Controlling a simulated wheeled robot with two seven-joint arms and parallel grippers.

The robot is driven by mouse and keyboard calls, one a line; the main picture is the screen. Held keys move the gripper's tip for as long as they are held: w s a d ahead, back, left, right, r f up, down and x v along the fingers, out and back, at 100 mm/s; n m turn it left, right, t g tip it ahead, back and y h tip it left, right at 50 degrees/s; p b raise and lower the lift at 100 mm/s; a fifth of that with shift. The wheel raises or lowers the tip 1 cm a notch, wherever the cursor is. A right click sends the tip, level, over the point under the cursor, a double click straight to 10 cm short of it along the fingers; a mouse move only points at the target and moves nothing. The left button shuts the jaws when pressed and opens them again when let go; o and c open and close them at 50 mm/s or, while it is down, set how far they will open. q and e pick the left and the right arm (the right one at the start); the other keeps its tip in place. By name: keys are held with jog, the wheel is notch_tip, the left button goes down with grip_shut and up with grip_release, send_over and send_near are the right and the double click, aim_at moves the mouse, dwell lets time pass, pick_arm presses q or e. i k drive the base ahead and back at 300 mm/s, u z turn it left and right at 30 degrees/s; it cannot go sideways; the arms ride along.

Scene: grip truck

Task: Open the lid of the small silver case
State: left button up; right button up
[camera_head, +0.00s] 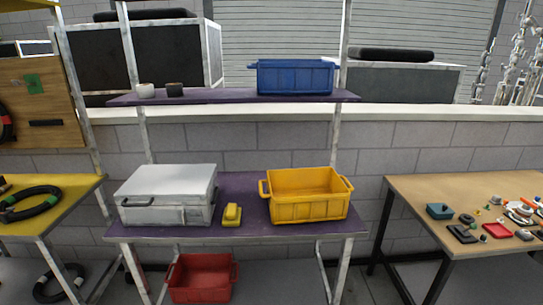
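The small silver case (169,194) stands on the purple lower shelf (240,182), at its left end. Its lid looks shut and lies flat on top. A dark handle (138,202) shows on the front face at the left, and a lighter latch-like plate sits at the front right. Neither of my grippers is in the head view, so I cannot see how they stand relative to the case.
A yellow object (231,214) sits just right of the case, then a yellow crate (306,195). A blue crate (294,77) and two cups stand on the upper shelf (220,96). A red crate (202,278) is below. Tables flank both sides.

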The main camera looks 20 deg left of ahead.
aim_at(183, 185)
jog(key=u, duration=1.35)
